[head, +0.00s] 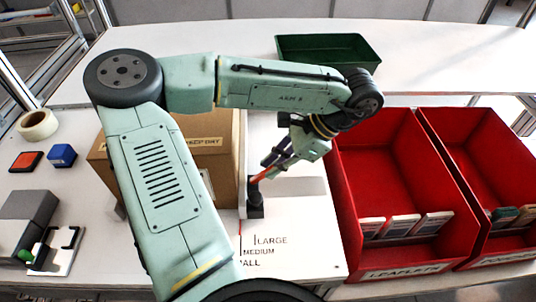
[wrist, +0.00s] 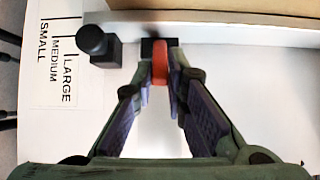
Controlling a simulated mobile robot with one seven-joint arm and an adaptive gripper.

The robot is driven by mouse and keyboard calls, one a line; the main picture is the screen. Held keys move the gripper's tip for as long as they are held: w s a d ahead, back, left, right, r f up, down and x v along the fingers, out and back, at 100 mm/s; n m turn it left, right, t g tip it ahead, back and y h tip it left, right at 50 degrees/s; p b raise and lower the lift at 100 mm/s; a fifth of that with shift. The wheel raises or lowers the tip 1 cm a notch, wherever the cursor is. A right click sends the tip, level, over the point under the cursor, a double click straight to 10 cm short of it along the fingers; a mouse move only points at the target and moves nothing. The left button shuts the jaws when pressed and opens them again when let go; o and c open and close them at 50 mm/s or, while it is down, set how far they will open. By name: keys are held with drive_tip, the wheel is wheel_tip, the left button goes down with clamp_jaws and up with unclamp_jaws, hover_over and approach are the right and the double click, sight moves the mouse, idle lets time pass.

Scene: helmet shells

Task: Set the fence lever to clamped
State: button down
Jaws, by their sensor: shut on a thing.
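In the wrist view the red lever (wrist: 160,58) stands at the top middle, between my fingertips. My gripper (head: 268,170) comes down from the upper right onto the lever. In the wrist view my gripper (wrist: 160,78) has its fingers closed in on both sides of the red handle. The pale fence (wrist: 235,32) runs across behind the lever. The fingers hide part of the handle, and its set position cannot be told.
A black knob (wrist: 93,40) stands left of the lever. The cardboard box (head: 215,135) lies behind the fence. Red bins (head: 395,180) holding cards stand close on the right. A green tray (head: 325,50) is at the back. The board below the lever is clear.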

sight(283, 187)
drive_tip(key=f+y, duration=0.1)
drive_tip(key=y, duration=0.1)
drive_tip(key=d+f+y, duration=0.1)
drive_tip(key=d+y, duration=0.1)
drive_tip(key=y, duration=0.1)
drive_tip(key=shift+f+y, duration=0.3)
drive_tip(key=shift+f, duration=0.1)
drive_tip(key=shift+d+f+y, duration=0.1)
drive_tip(key=shift+f+y, duration=0.85)
drive_tip(key=shift+y, duration=0.55)
drive_tip(key=shift+f, duration=0.1)
drive_tip(key=c, duration=1.6)
unclamp_jaws()
